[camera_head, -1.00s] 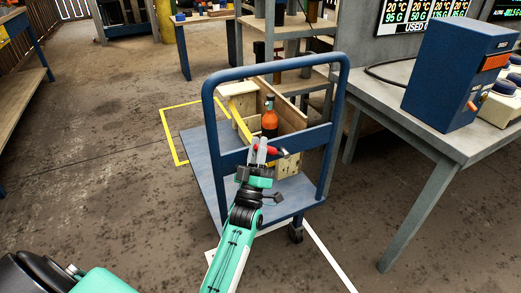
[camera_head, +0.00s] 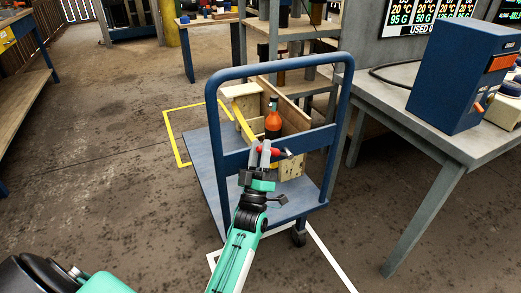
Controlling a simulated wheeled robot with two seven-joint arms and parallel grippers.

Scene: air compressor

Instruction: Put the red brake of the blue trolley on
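The blue trolley (camera_head: 213,185) stands in the middle of the camera_head view, with its upright blue handle frame on the near side. The red brake (camera_head: 271,151) is a small red lever with a dark end at the handle's crossbar. My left gripper (camera_head: 259,155) reaches up to it from below. Its two grey fingers point upward and overlap the lever's left end in the picture. A narrow gap shows between the fingers; I cannot tell whether they touch the lever. My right gripper is not in view.
A wooden crate (camera_head: 292,116) with an orange bottle (camera_head: 273,122) stands on the trolley. A grey table (camera_head: 446,140) with a blue box (camera_head: 460,75) is close on the right. The floor (camera_head: 90,150) to the left is clear.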

